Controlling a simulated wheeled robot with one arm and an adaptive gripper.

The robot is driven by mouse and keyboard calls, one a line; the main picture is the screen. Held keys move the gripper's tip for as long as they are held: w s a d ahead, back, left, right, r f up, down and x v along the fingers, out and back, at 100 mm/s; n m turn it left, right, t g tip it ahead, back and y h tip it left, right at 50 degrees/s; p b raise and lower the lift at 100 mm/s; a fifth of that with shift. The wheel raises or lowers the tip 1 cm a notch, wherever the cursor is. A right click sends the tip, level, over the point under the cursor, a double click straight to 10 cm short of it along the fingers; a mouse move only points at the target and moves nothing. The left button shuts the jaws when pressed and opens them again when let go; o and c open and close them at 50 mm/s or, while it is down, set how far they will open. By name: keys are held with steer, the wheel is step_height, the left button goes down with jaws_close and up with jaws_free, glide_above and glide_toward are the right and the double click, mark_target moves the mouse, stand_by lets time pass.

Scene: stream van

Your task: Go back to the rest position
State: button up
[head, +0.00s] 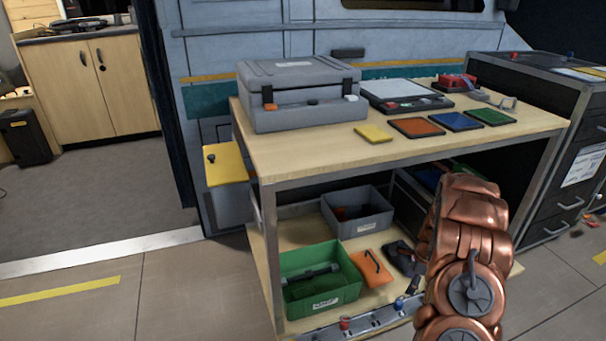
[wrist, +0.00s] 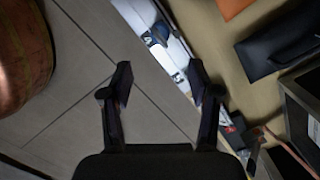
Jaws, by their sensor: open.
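My gripper (wrist: 160,88) shows in the wrist view with its two dark fingers spread apart and nothing between them. It points down over the floor tiles, beside the edge of the lower shelf. In the head view my copper-coloured arm stands at the lower right, in front of the workbench (head: 330,165). The gripper itself cannot be made out in the head view.
A grey case (head: 300,95) and several coloured plates lie on the bench top. The lower shelf holds a green bin (head: 318,285), a grey bin (head: 358,212) and an orange pouch (head: 372,268). A dark drawer cabinet (head: 560,150) stands right. Floor at left is clear.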

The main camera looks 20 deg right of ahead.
steer(key=shift+r, duration=0.1)
steer(key=s+a+r+n+p, duration=0.1)
steer(key=a+r+n+p, duration=0.45)
steer(key=r, duration=0.75)
steer(key=s+a+r+n+g+p, duration=0.1)
steer(key=s+a+r+n+p, duration=0.1)
steer(key=a+r+p, duration=0.7)
steer(key=s+a+r+n+p, duration=0.1)
steer(key=a+r+n+p, duration=0.25)
steer(key=a+r, duration=0.95)
steer(key=s+a+r+n+p, duration=0.3)
steer(key=s+r+n+p, duration=0.1)
steer(key=s+r, duration=0.4)
steer(key=s+a+r+n+g+p, duration=0.1)
steer(key=s+a+r+n+p, duration=0.3)
steer(key=r, duration=0.9)
steer(key=s+a+r+n+h+p, duration=0.1)
steer(key=s+a+r+n+p, duration=0.3)
steer(key=s+r+p, duration=0.5)
steer(key=shift+s+r+n+g, duration=0.3)
steer(key=shift+s+r+n, duration=0.6)
steer(key=shift+s, duration=1.3)
steer(key=shift+f, duration=0.1)
